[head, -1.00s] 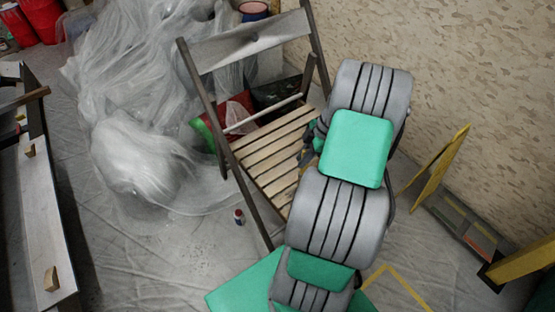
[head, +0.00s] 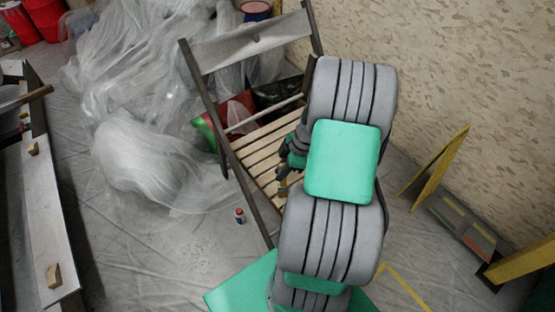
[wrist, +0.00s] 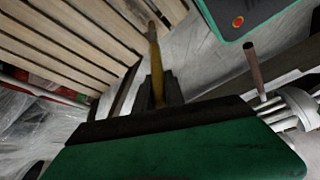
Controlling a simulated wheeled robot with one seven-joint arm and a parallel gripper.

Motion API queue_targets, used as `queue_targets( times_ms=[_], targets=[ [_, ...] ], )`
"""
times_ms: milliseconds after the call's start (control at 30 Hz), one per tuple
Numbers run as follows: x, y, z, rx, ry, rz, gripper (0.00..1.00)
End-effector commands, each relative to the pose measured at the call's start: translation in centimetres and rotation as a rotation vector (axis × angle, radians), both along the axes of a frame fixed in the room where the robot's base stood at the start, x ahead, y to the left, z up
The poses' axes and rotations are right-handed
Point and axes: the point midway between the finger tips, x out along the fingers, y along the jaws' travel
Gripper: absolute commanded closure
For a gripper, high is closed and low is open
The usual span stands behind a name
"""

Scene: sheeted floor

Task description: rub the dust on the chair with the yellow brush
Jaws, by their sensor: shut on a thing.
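The folding chair (head: 262,160) has a pale slatted seat, dark legs and a grey backrest (head: 250,42) with darker smudges; I cannot tell whether these are the dust. My gripper (wrist: 160,90) is shut on the yellow brush (wrist: 154,62), whose thin yellow-brown shaft points away from the fingers, beside the seat slats (wrist: 60,40). The brush's far end is hard to make out. In the head view my gripper (head: 284,180) shows only partly at the seat's right side, and my arm hides the rest. I cannot tell whether the brush touches the chair.
Crumpled clear plastic sheeting (head: 150,165) lies left of and behind the chair. A small can (head: 240,216) stands on the floor at left. A bench (head: 45,220) is at the far left. A yellow frame (head: 436,165) leans near the wall at right.

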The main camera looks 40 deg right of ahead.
Motion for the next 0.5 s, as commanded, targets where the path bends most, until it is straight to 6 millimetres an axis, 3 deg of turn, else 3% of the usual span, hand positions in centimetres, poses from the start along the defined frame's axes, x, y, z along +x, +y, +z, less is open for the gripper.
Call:
queue_targets(
  times_ms=[200,233,500],
  targets=[
    [-0.1,1.3,1.0,-0.001,-0.001,-0.003,1.00],
    [-0.1,1.4,-0.1,0.005,0.004,-0.003,1.00],
    [0.1,1.5,2.8,0.001,-0.001,0.005,1.00]
  ],
)
